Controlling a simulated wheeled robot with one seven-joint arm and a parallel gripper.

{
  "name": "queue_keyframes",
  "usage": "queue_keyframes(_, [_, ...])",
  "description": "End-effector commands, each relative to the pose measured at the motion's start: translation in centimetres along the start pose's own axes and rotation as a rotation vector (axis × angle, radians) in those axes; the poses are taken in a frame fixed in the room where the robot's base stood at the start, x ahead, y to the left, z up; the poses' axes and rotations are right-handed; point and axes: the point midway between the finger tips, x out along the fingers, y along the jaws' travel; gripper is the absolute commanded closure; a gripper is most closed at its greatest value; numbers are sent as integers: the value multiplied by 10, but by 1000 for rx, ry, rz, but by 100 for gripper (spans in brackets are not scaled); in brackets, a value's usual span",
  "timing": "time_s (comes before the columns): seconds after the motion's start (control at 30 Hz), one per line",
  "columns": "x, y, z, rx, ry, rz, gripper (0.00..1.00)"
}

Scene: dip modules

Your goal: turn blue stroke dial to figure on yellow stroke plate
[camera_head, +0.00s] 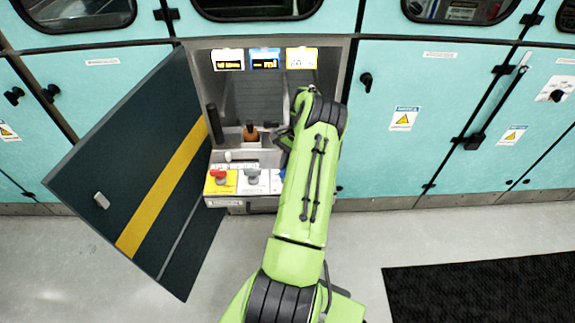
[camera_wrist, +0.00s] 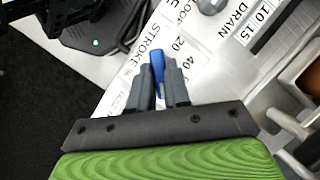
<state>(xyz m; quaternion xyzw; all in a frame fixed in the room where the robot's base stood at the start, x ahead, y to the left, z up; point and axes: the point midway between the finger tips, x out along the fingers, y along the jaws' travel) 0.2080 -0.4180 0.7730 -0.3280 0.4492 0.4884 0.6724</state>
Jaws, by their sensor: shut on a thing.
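My gripper (camera_wrist: 160,84) is shut on the blue stroke dial (camera_wrist: 157,62) in the wrist view, with one finger on each side of it. The dial sits on a pale panel beside printed "STROKE" lettering (camera_wrist: 148,72) and scale figures such as 20 and 40; the rest of the scale is hidden by the fingers. In the head view my arm covers most of the dial. The yellow plate (camera_head: 301,58) hangs at the top right of the open bay; its figure is too small to read surely.
A white plate (camera_head: 228,60) and a blue plate (camera_head: 265,59) hang beside the yellow one. A red knob (camera_head: 218,176), a grey knob (camera_head: 252,176) and an orange-brown handle (camera_head: 250,133) stand to the left of my arm. The dark door (camera_head: 140,180) stands open at left.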

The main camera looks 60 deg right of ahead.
Motion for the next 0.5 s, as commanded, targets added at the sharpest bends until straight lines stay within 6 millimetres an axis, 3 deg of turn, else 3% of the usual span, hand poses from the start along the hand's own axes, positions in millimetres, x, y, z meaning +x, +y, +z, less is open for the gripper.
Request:
queue_keyframes(0.37, [5, 3, 0, 5, -9, 8, 100])
queue_keyframes(0.4, [5, 3, 0, 5, -9, 8, 77])
queue_keyframes(0.5, [5, 2, 0, 4, -8, 7, 62])
